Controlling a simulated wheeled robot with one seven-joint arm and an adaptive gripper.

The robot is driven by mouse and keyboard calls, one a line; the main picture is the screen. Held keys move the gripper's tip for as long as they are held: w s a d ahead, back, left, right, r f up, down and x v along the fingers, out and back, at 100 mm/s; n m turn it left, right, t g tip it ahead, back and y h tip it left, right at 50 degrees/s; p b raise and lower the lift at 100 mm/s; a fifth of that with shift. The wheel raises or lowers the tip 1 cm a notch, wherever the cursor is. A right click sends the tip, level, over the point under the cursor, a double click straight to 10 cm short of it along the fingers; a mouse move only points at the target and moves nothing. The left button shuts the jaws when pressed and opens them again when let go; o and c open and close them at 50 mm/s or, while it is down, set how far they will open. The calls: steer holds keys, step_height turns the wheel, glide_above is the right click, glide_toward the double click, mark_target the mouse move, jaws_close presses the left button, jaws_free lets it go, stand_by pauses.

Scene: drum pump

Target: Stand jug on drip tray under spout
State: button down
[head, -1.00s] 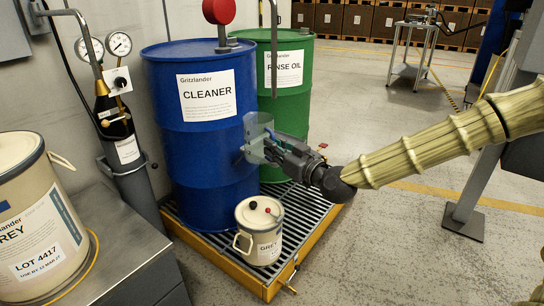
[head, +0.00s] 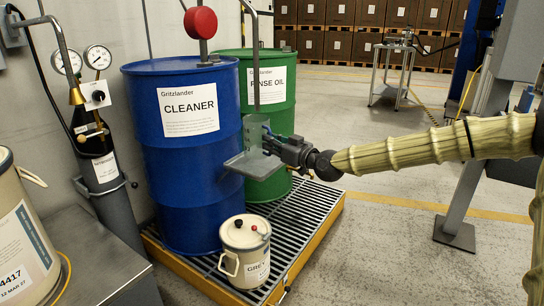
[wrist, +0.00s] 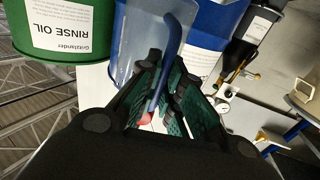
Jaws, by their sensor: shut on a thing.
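My gripper (head: 276,143) is shut on a clear greyish jug (head: 252,164), held in the air at the right side of the blue drum. The slatted tray with a yellow rim (head: 311,246) is below, under the drums.
The blue CLEANER drum (head: 190,165) and green RINSE OIL drum (head: 271,90) stand on the slatted tray. A cream can (head: 243,262) stands at its front. Slats to the right of the can are bare. A grey post (head: 462,180) stands at right.

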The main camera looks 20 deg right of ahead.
steer(key=shift+w+d+f+b, duration=0.1)
steer(key=shift+w+f+b, duration=0.1)
steer(key=shift+f+b, duration=0.3)
steer(key=shift+w+d+f+b, duration=0.2)
steer(key=shift+f+b, duration=0.15)
steer(key=shift+f, duration=0.3)
steer(key=shift+w+d+f+b, duration=0.1)
steer(key=shift+w+f+b, duration=0.1)
steer(key=shift+f+b, duration=0.3)
steer(key=shift+f, duration=0.25)
steer(key=c, duration=1.6)
jaws_free()
steer(key=shift+o, duration=0.2)
steer(key=shift+r, duration=0.2)
